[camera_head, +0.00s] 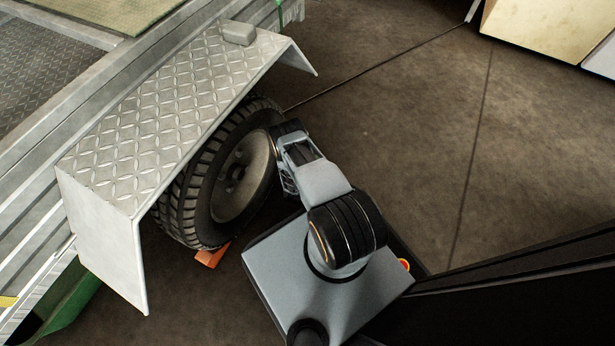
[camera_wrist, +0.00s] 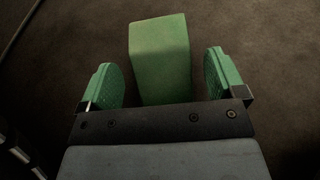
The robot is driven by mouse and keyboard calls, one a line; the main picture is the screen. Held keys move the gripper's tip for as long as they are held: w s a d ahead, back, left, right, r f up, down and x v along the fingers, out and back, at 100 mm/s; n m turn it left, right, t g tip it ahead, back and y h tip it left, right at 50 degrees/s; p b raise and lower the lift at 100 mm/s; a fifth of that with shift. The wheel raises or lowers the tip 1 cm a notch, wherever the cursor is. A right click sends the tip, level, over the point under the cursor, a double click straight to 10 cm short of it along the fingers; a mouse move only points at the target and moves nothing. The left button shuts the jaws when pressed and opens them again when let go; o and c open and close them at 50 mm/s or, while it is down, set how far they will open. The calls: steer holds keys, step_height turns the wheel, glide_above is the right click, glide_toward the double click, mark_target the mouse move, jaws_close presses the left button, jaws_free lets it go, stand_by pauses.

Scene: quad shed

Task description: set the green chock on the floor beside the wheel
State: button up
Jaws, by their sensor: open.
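In the wrist view the green chock (camera_wrist: 160,55) lies between the two green finger pads of my gripper (camera_wrist: 163,78). The pads are spread, with a gap showing on each side of the chock. The chock appears to rest on the brown floor; its near end is hidden by my gripper's dark crossbar. In the head view the wheel (camera_head: 236,178), a black tyre with a grey rim, stands under a metal fender. My arm reaches down past the wheel's right side. The chock and my gripper's fingers are hidden there.
The diamond-plate fender (camera_head: 150,120) overhangs the wheel, with a small grey block (camera_head: 238,33) on top. An orange wedge (camera_head: 211,256) sits at the tyre's near lower edge. Pale boxes (camera_head: 545,25) stand at the top right. The floor (camera_head: 420,110) between is clear.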

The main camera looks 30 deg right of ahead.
steer(key=p+v, duration=0.3)
steer(key=v, duration=0.7)
steer(key=shift+s+a, duration=0.25)
steer(key=shift+a, duration=0.05)
